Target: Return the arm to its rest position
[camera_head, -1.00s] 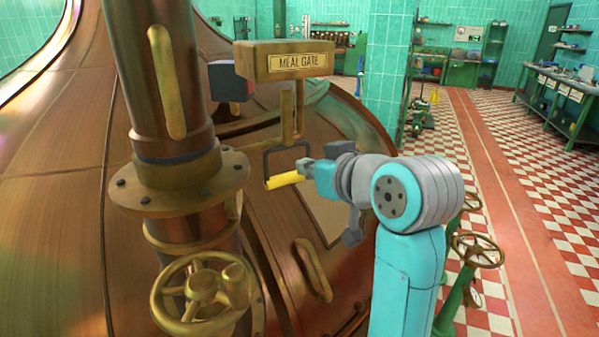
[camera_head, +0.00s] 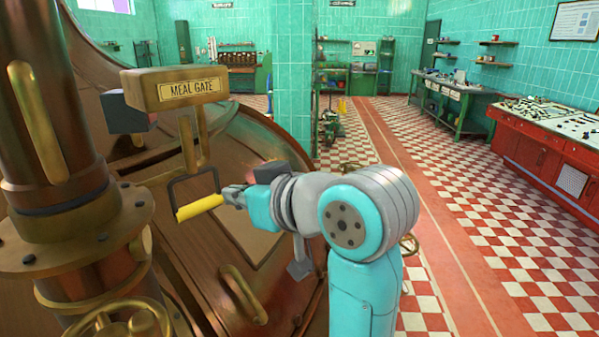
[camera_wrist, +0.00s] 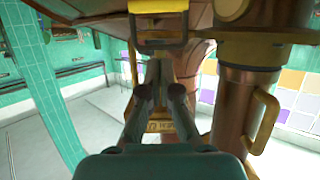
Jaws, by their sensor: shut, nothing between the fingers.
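My arm (camera_head: 362,240) reaches left toward the copper kettle in the head view, with its upper link upright and its wrist bent over. My gripper (camera_head: 228,193) is at the left end of the arm, close beside a yellow handle (camera_head: 200,208) on a dark bracket below the MEAL GATE sign (camera_head: 178,88). In the wrist view my gripper (camera_wrist: 160,72) is shut and empty, its fingers together. The yellow handle (camera_wrist: 158,6) lies beyond the fingertips at the top edge. I cannot tell whether they touch it.
A copper pipe with a brass flange (camera_head: 75,235) stands at left, with a brass handwheel (camera_head: 120,325) below it. A red console (camera_head: 550,150) and a green workbench (camera_head: 455,100) stand at right. The checkered floor (camera_head: 480,270) between is mostly clear.

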